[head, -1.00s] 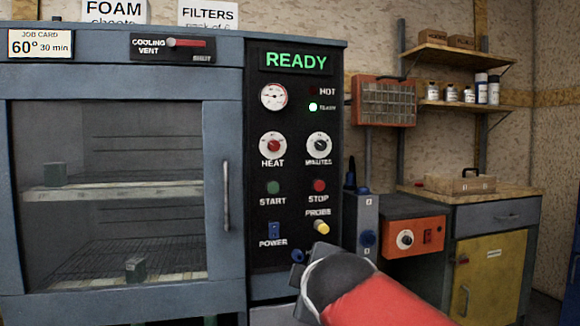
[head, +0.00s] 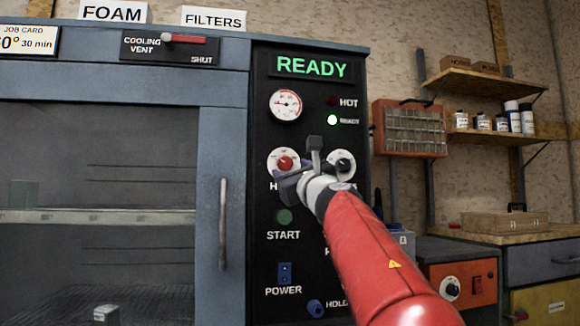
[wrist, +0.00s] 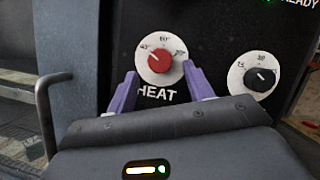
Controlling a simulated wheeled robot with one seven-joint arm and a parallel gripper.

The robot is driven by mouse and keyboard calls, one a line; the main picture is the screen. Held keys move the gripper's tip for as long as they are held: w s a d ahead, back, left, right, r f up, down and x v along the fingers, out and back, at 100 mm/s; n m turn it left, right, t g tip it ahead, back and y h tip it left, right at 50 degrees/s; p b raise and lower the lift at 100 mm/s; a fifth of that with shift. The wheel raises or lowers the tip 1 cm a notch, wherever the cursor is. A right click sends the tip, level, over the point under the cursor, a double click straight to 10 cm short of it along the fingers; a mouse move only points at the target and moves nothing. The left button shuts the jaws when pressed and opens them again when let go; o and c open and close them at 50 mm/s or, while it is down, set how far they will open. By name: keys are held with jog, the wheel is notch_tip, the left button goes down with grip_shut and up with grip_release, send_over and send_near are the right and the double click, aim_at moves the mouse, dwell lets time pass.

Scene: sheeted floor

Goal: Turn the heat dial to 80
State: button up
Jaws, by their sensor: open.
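The heat dial (head: 285,162) is a red knob on a white scale plate on the black panel. It also shows in the wrist view (wrist: 159,60), above the word HEAT, with marks at 40 and 60 and another at the right that is hard to read. In the head view my gripper (head: 298,170) partly covers the dial's surroundings.
The minutes dial (wrist: 261,76) with a black knob is close to the right. The START button (head: 284,216), POWER switch (head: 284,273) and HOLD knob (head: 316,308) are below. The display (head: 312,66) reads READY. The oven door handle (head: 223,224) sticks out at left.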

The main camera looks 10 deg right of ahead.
aim_at(285, 164)
jog(key=shift+p+x, duration=0.5)
jog(key=shift+x, duration=0.9)
jog(key=c, duration=1)
